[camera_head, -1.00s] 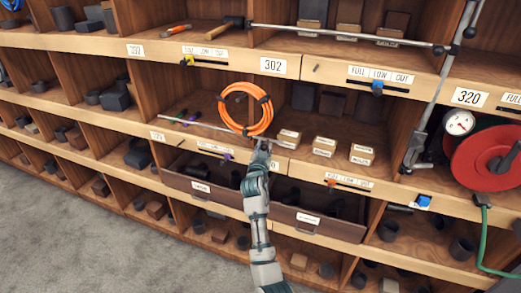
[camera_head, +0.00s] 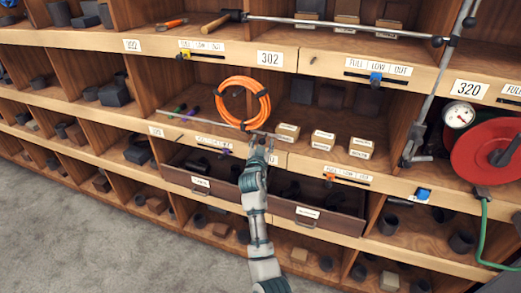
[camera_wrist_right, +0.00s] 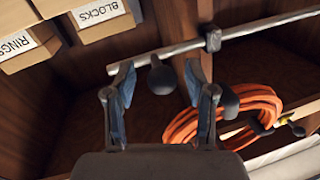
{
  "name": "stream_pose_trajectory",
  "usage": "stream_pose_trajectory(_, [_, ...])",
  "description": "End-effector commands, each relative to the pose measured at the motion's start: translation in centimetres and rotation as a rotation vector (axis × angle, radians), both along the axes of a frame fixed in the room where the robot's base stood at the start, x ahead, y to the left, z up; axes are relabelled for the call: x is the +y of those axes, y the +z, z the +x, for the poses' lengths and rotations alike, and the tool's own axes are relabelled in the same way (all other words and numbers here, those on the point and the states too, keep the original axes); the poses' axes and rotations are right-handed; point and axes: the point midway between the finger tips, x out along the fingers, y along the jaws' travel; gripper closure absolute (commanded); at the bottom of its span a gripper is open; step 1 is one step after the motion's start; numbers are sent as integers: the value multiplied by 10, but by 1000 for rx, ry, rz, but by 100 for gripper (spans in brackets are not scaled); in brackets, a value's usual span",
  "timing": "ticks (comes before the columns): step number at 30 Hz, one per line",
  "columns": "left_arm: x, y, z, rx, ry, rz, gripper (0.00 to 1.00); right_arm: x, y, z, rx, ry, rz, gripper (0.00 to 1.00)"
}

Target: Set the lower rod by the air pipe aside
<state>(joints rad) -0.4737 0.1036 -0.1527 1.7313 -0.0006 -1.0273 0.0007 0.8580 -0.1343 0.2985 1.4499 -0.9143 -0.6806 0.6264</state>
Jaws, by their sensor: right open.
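The lower rod (camera_head: 195,119) is a thin grey bar lying along the front of the shelf, below and in front of the orange coiled air pipe (camera_head: 243,103). My right gripper (camera_head: 261,137) is at the rod's right part. In the right wrist view the rod (camera_wrist_right: 265,30) runs across just beyond the open fingertips (camera_wrist_right: 158,75), with a dark collar on it and a dark round knob (camera_wrist_right: 162,78) between the fingers. Whether the fingers touch the rod cannot be told. The coil (camera_wrist_right: 225,120) lies close beside one finger. My left gripper is not in view.
Small labelled boxes (camera_head: 323,140) stand right of my gripper. A longer rod (camera_head: 340,28) spans the shelf above. An open drawer (camera_head: 312,214) is below, and a red hose reel (camera_head: 487,150) is at the right.

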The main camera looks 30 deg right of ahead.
Motion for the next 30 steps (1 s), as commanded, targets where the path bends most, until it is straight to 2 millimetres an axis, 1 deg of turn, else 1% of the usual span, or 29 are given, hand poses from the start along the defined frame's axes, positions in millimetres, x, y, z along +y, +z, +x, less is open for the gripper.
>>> stream_pose_trajectory(2, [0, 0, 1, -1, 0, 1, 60, 9, -2, -9, 1, 2, 2, 45])
stream_pose_trajectory(9, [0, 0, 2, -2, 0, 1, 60, 42, -2, -52, 0, 2, 4, 45])
stream_pose_trajectory(12, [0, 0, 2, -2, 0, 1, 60, 53, -2, -67, 0, 1, 5, 45])
stream_pose_trajectory(15, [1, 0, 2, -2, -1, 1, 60, 62, -2, -77, 2, 2, 2, 45])
stream_pose_trajectory(21, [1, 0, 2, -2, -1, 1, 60, 68, -2, -87, 2, -1, 3, 45])
stream_pose_trajectory(30, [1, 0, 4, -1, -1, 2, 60, 68, -2, -86, 2, -1, 1, 45])
